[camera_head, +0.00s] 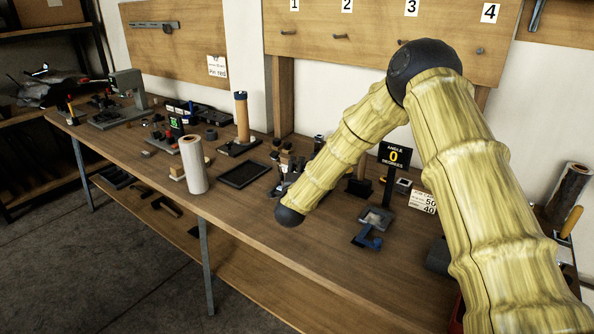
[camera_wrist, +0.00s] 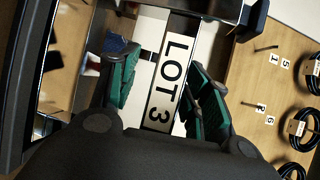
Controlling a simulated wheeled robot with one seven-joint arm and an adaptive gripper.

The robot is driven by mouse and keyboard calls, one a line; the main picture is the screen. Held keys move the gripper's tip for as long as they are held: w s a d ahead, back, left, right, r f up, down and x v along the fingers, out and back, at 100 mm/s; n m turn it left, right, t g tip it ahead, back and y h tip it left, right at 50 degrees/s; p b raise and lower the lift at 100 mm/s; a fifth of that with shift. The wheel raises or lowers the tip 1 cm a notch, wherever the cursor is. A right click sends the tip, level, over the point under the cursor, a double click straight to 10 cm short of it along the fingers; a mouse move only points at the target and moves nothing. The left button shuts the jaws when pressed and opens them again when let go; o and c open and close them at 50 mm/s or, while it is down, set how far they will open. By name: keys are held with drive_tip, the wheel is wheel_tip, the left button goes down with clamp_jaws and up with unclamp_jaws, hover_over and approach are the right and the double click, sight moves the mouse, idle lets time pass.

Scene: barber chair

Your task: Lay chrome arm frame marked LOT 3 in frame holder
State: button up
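The white plate reading LOT 3 (camera_wrist: 170,85) lies between the two green-padded fingers of my gripper (camera_wrist: 163,84) in the wrist view. Dark, shiny bars of the chrome arm frame (camera_wrist: 25,75) pass close to the camera at the left and the upper right. The fingers close around the labelled part of the frame; the exact contact is hard to see. In the head view my gripper and the frame are hidden beyond my arm. I cannot pick out the frame holder with certainty in either view.
The wooden workbench (camera_head: 235,215) carries a white roll (camera_head: 193,165), a black tray (camera_head: 243,173), an angle display reading 0 (camera_head: 394,157) and a blue fixture (camera_head: 368,237). A numbered peg board (camera_head: 375,22) is behind. Black cable coils (camera_wrist: 302,128) hang at the right in the wrist view. The front bench edge is fairly clear.

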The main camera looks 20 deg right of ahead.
drive_tip(key=shift+s+a, duration=0.1)
drive_tip(key=v, duration=1.1)
drive_tip(key=shift+s, duration=0.4)
